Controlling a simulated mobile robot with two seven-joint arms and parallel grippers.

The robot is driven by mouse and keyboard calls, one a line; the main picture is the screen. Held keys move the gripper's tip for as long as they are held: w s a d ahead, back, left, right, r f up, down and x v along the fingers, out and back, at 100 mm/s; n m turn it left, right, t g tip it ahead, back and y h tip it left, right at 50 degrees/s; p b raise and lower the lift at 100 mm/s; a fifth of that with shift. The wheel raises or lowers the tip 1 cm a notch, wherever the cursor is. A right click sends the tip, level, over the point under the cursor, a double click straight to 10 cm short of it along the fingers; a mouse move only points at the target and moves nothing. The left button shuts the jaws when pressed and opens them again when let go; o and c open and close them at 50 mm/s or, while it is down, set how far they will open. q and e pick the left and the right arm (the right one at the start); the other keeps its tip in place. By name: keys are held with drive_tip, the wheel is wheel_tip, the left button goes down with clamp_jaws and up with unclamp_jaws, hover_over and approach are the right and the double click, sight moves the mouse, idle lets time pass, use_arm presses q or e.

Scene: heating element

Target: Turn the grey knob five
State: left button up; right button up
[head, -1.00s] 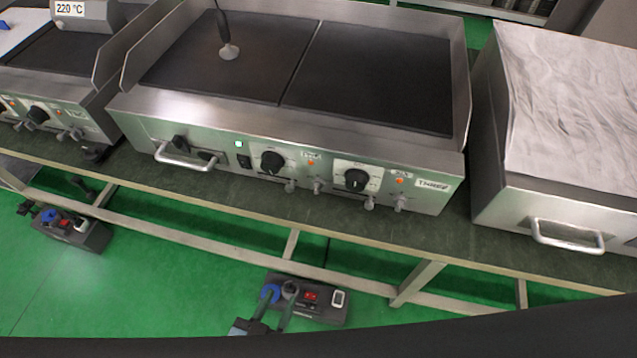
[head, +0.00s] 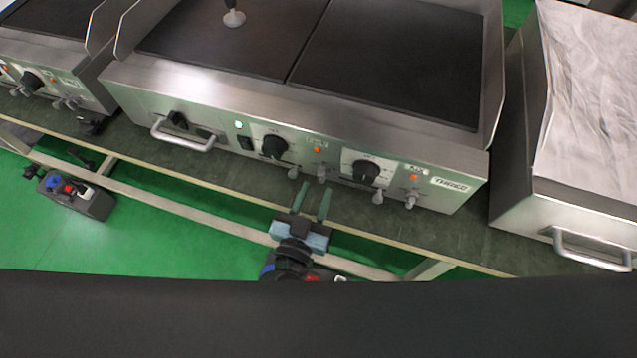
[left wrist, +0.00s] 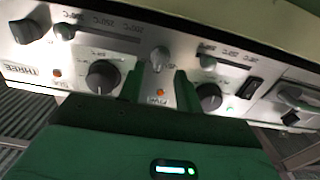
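Several small grey knobs stick out along the lower front panel of the middle griddle, among them one right of the left black dial (head: 321,173), one at its left (head: 293,172), and two near the right end (head: 378,197) (head: 411,199). In the left wrist view, with the panel upside down, that knob (left wrist: 160,58) shows between the fingertips (left wrist: 157,80); contact cannot be told. My right gripper is not in view.
Two black dials, left (head: 275,146) and right (head: 367,172), sit close to the grey knobs. A steel handle (head: 182,137) juts out at the panel's left. The table edge (head: 210,184) runs below. A steel box (head: 585,209) stands at right.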

sight(323, 175)
use_arm(q)
drive_tip(key=shift+x, duration=1.45)
drive_tip(key=shift+c, duration=0.2)
clamp_jaws()
